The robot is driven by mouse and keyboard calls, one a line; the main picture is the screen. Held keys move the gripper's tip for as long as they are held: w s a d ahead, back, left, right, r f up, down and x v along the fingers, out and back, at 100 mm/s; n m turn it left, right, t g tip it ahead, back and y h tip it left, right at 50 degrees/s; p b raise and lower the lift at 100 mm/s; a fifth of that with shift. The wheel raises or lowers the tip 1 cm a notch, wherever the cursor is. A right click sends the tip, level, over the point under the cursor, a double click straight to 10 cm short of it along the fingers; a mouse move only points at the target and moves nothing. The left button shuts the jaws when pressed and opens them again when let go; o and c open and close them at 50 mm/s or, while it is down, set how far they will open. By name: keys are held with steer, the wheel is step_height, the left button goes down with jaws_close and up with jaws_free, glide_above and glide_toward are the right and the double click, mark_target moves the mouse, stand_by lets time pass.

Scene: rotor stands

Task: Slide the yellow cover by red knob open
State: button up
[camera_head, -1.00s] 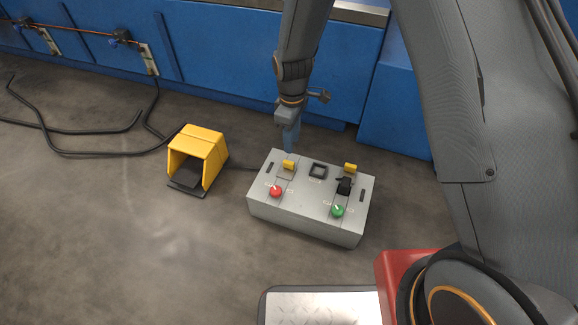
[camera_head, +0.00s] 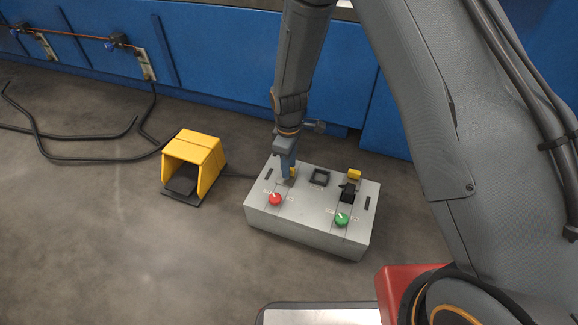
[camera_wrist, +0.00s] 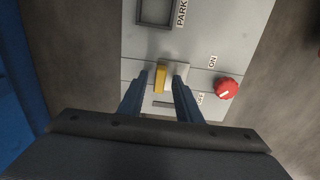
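The grey control box (camera_head: 306,222) stands on the floor, with a red knob (camera_head: 275,198) at its front left. The yellow cover (camera_head: 293,172) on the red knob's side is partly hidden by my gripper (camera_head: 288,178). In the wrist view the yellow cover (camera_wrist: 161,78) is a small upright tab on a pale plate, left of the red knob (camera_wrist: 227,88). My gripper (camera_wrist: 163,82) points down with one finger on each side of the tab. The fingers are apart, with a visible gap to the right of the tab; contact on the left is unclear.
A green knob (camera_head: 341,219), a second yellow cover (camera_head: 354,174) and a black square frame (camera_head: 320,177) are on the same box top. A yellow foot pedal (camera_head: 194,158) stands to the left. A blue wall (camera_head: 215,70) is behind. The floor in front is clear.

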steer(key=shift+c, duration=0.2)
jaws_close()
steer(key=w, duration=0.2)
steer(key=w+d+p, duration=0.1)
steer(key=w, duration=0.1)
steer(key=w+d, duration=0.1)
steer(key=w, duration=0.1)
steer(key=shift+r+p, duration=0.1)
steer(key=shift+p, duration=0.2)
steer(key=shift+w, duration=0.1)
steer(key=shift+o, duration=0.2)
jaws_free()
steer(key=shift+d, duration=0.2)
steer(key=shift+a, duration=0.1)
